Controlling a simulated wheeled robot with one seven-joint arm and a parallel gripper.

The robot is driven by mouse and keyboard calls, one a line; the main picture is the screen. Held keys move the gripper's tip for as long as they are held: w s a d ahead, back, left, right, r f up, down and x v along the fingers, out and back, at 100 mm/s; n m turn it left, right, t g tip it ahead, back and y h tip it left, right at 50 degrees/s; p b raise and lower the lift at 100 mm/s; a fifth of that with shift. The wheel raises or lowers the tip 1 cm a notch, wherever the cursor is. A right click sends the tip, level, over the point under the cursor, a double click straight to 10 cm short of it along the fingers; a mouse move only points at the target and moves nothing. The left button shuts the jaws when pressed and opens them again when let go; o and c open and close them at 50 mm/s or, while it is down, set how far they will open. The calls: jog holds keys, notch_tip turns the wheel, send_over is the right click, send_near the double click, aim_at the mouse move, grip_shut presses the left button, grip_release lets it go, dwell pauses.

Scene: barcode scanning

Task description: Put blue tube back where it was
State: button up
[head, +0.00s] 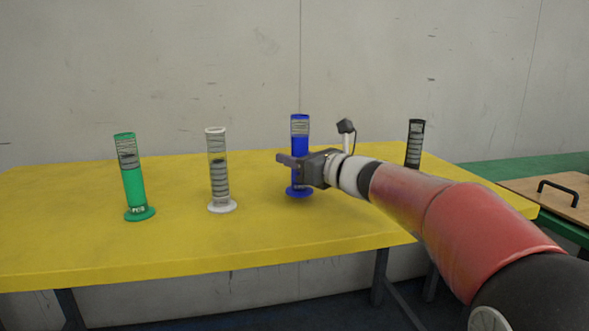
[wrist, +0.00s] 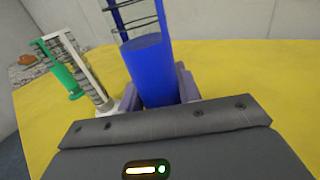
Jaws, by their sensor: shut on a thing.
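The blue tube (head: 300,148) stands upright at the middle of the yellow table (head: 180,255) in the head view. Its round blue base is at or close to the table top; I cannot tell whether it touches. My gripper (head: 290,162) comes from the right and is shut on the tube's middle. In the wrist view the blue tube (wrist: 152,70) sits between the two fingers of my gripper (wrist: 158,95). Its lower part and base are hidden there by the gripper body.
A green tube (head: 134,190) and a white tube (head: 218,180) stand to the left on the table. A black tube (head: 414,143) stands at the right, partly behind my arm. A small dark device on a white post (head: 346,138) stands behind my wrist. Front table space is clear.

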jog(key=shift+f, duration=0.8)
jog(key=shift+f, duration=0.15)
jog(key=o, duration=1.1)
jog(key=shift+o, duration=0.2)
jog(key=shift+r, duration=0.2)
jog(key=b+v, duration=0.1)
jog(key=v, duration=1.1)
jog(key=shift+f+b, duration=0.1)
jog(key=shift+b, duration=0.25)
